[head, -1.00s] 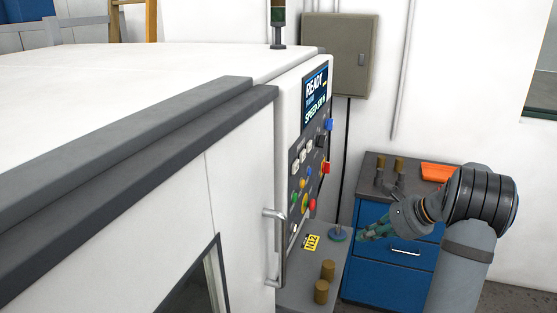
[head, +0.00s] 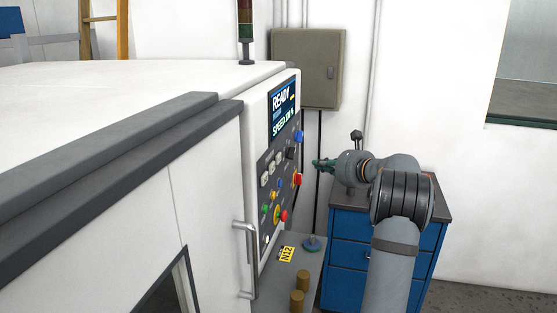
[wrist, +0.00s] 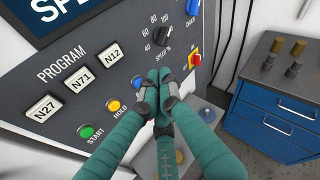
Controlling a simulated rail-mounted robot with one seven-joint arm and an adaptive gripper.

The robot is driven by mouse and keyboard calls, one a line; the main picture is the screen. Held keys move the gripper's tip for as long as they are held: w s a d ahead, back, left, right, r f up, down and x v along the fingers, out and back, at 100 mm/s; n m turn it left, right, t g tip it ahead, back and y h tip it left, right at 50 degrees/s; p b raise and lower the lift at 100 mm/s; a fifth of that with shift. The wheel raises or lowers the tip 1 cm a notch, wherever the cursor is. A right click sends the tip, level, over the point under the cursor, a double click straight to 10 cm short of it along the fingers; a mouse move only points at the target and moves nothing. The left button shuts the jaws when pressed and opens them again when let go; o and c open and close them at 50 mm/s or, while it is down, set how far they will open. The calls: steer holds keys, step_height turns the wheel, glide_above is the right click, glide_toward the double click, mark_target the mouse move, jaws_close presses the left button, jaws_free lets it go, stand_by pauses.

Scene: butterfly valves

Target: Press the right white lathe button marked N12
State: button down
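The white N12 button (wrist: 112,54) is the rightmost of three white square buttons under the word PROGRAM in the wrist view. N71 (wrist: 79,80) and N27 (wrist: 43,108) are to its left. In the head view the N12 button (head: 279,156) is small, on the lathe's front panel. My gripper (head: 318,164) is at about panel height, apart from the panel in the head view. In the wrist view my gripper's (wrist: 162,92) teal fingers are drawn together and look empty. They appear below and right of N12 and cover part of the panel's lower right.
A door handle (head: 245,260) sticks out. A blue cabinet (head: 348,262) stands behind my arm.

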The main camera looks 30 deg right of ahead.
steer(key=w+a, duration=0.5)
steer(key=w, duration=0.1)
steer(key=shift+w+a, duration=0.35)
steer(key=shift+w+a, duration=0.15)
stand_by(1.6)
steer(key=shift+w+a, duration=0.15)
steer(key=shift+w, duration=0.1)
steer(key=shift+w+a, duration=0.3)
steer(key=shift+a, duration=0.05)
stand_by(1.0)
steer(key=shift+d+b, duration=0.1)
steer(key=shift+b, duration=0.2)
steer(key=shift+s+d, duration=0.5)
steer(key=shift+s, duration=0.15)
steer(key=shift+s+d+b, duration=0.35)
steer(key=shift+s+d, duration=1.25)
steer(key=shift+s, duration=0.3)
